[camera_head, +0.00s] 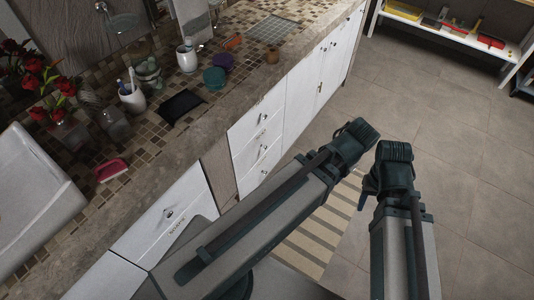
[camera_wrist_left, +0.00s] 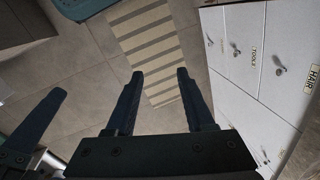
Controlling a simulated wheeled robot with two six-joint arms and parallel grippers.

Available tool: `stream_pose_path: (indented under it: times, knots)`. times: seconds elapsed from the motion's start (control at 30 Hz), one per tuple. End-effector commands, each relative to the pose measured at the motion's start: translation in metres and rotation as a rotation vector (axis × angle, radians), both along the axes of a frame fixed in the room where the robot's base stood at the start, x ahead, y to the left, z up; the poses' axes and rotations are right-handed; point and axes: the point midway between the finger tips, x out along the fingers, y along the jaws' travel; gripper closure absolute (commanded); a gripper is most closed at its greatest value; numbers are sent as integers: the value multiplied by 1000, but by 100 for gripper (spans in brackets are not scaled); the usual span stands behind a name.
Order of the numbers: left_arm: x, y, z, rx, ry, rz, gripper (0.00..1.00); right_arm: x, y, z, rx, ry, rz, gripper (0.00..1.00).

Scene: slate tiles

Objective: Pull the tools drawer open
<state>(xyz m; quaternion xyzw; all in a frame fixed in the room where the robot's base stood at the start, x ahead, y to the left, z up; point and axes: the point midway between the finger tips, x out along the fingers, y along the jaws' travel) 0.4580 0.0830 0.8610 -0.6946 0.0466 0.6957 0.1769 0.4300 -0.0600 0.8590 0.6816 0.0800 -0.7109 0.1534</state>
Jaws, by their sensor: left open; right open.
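The tools drawer (camera_wrist_left: 243,28) is a white drawer front labelled TOOLS with a small metal knob, right of centre in the left wrist view. It looks shut, flush with the fronts beside it. In the head view a white drawer stack (camera_head: 262,149) stands left of my arms, but its labels are too small to read. My left gripper (camera_head: 362,132) is out over the floor, to the right of the stack. In the left wrist view its two fingers (camera_wrist_left: 160,78) are apart and empty, clear of the drawers. My right gripper (camera_head: 392,158) is open beside it, touching nothing visible.
A drawer labelled HAIR (camera_wrist_left: 300,105) adjoins the tools drawer. A striped rug (camera_head: 325,225) lies on the floor. A white shelf (camera_head: 450,30) stands at the back right.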

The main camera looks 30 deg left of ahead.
Motion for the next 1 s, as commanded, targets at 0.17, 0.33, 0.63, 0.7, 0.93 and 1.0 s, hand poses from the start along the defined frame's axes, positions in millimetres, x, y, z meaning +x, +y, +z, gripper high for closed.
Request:
stream_pose_path:
  times: [0.17, 0.33, 0.63, 0.7, 0.93, 1.0]
  knots:
    - [44, 36, -81, 111, -72, 9, 46, 0, 0, -88, -1, -1, 2, 50]
    - [79, 72, -132, 225, -133, 11, 46, 1, 0, -149, 0, -2, 4, 50]
    - [135, 138, -215, 433, -219, 2, 46, 1, 0, -257, -1, -3, 8, 50]
    - [146, 154, -232, 483, -235, -1, 46, 1, 0, -283, -2, -3, 9, 50]
    - [179, 200, -279, 636, -272, -19, 46, 1, 0, -354, -1, -4, 11, 50]
    - [186, 211, -288, 672, -278, -24, 46, 1, 0, -369, -2, -4, 12, 50]
